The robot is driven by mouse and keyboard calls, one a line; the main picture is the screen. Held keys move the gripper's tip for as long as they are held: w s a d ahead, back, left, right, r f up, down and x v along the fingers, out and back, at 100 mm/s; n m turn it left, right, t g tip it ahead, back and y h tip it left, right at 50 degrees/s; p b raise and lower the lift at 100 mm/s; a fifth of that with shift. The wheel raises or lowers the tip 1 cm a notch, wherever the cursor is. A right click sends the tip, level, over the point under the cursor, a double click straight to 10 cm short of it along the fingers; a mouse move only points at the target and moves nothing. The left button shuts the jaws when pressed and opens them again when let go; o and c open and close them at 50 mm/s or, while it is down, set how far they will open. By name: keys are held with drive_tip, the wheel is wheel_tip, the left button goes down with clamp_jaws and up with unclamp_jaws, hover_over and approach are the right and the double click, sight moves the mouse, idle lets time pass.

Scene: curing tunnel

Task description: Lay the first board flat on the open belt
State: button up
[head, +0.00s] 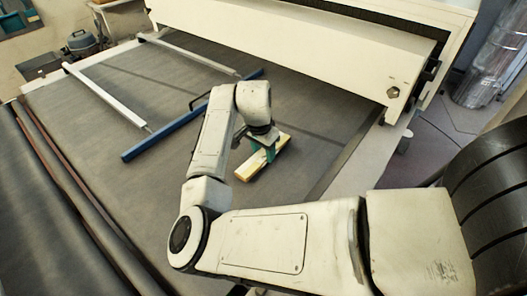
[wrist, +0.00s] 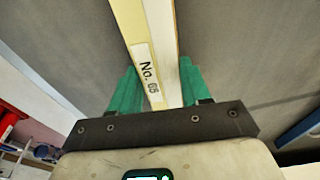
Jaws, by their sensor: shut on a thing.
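The board (head: 246,173) is a narrow pale yellow bar over the grey belt (head: 310,125), right of the middle. In the wrist view the board (wrist: 137,30) runs away from me between the green fingers and carries a "No. 65" label.
A blue-and-white metal frame (head: 190,117) lies across the belt at left. The cream tunnel housing (head: 300,50) stands along the back. Dark rolls (head: 40,185) edge the left side. Belt right of the board is clear.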

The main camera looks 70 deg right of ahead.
sight(260, 157)
drive_tip(key=shift+f, duration=0.5)
drive_tip(key=shift+f, duration=0.15)
drive_tip(key=o, duration=1.2)
drive_tip(key=shift+c, duration=0.2)
wheel_tip(260, 157, up, 12)
drive_tip(key=a+b, duration=0.1)
drive_tip(key=shift+w+a, duration=0.2)
drive_tip(key=shift+a, duration=0.2)
